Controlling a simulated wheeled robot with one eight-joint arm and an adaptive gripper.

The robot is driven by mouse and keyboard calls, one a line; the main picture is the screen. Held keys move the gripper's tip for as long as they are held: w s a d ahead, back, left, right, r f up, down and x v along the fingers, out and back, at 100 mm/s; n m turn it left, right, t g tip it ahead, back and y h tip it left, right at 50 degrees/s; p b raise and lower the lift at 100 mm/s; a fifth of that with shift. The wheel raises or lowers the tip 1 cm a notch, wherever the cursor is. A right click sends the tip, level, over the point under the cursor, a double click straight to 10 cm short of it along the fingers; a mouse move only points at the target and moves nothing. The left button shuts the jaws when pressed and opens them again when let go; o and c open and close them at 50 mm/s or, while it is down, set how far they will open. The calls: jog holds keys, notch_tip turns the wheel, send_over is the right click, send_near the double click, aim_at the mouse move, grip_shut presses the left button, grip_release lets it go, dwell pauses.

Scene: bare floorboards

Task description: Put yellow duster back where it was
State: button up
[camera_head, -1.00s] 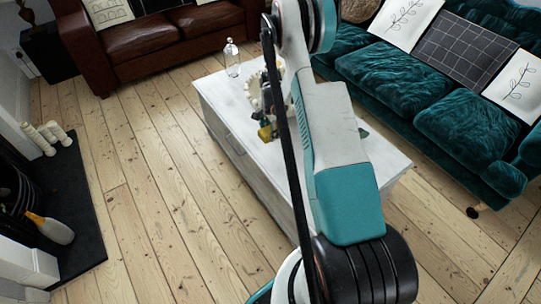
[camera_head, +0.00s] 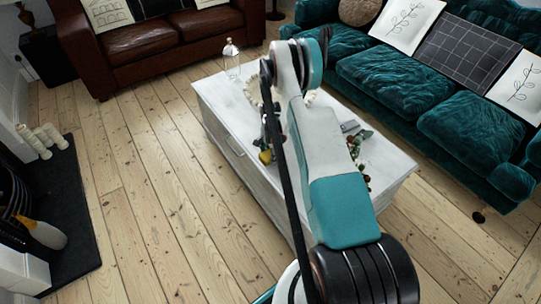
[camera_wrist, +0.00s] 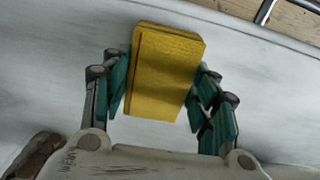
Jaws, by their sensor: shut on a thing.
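The yellow duster (camera_wrist: 167,72) is a block-shaped yellow piece with a thin dark line near one edge. In the wrist view it sits between the teal finger pads of my gripper (camera_wrist: 160,85), which is shut on it. In the head view a small part of the yellow duster (camera_head: 265,157) shows by the left edge of the white table (camera_head: 222,112). My arm hides most of the gripper there. I cannot tell whether the duster touches the tabletop.
A glass bottle (camera_head: 231,56) stands at the table's far left corner. A cream beaded ring, partly hidden, and greenery with red berries are on the table. A teal sofa (camera_head: 470,130) is right, a brown sofa (camera_head: 140,45) behind. Floor left of the table is clear.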

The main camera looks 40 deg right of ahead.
jog(key=shift+f, duration=0.1)
jog(key=o, duration=1.1)
notch_tip(320, 180, up, 12)
jog(key=p, duration=0.4)
